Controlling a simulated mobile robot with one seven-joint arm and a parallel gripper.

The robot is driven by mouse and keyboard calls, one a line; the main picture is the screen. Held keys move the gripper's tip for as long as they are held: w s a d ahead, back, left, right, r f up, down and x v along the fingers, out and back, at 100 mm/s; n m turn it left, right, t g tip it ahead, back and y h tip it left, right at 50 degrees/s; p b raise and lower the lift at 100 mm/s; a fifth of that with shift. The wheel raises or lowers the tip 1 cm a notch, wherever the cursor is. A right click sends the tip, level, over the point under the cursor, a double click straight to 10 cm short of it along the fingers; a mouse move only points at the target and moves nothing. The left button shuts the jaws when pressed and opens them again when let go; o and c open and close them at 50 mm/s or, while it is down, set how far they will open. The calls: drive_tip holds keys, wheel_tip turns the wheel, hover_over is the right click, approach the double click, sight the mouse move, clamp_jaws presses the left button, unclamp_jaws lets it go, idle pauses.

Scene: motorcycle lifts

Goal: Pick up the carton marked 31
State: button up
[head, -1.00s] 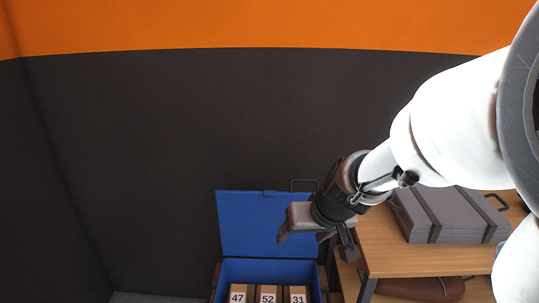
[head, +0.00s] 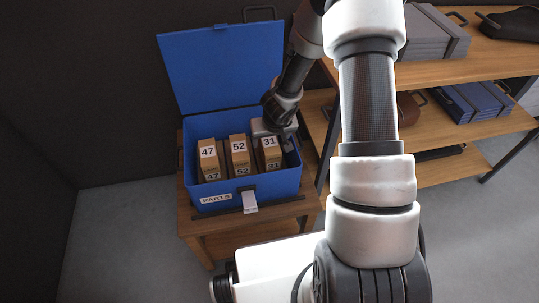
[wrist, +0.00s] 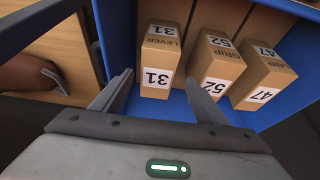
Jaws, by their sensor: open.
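The carton marked 31 (head: 270,154) is a brown box with white number labels. It stands at the right end of a row inside the open blue parts box (head: 222,193). In the wrist view the carton (wrist: 160,57) also carries the word LEVER. My gripper (head: 273,131) is at the box's right rear, close to this carton. In the wrist view my open gripper (wrist: 163,95) has one finger to each side of the carton's near end, with nothing held. Whether the fingertips touch any carton is not clear.
Cartons marked 52 (head: 239,158) and 47 (head: 208,161) stand to the left in the same box. The raised blue lid (head: 220,62) is behind. The box sits on a wooden stand (head: 205,243). Wooden shelves (head: 470,68) with cases are at right.

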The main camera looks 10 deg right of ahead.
drive_tip(key=shift+w+d+b+x, duration=0.15)
drive_tip(key=shift+b+x, duration=0.55)
drive_tip(key=shift+x, duration=1.5)
drive_tip(key=shift+w+d+b+x, duration=0.1)
drive_tip(key=shift+b+x, duration=0.55)
drive_tip(key=shift+x, duration=1.5)
drive_tip(key=shift+a+f, duration=0.1)
drive_tip(key=shift+f, duration=0.05)
drive_tip(key=c, duration=1.3)
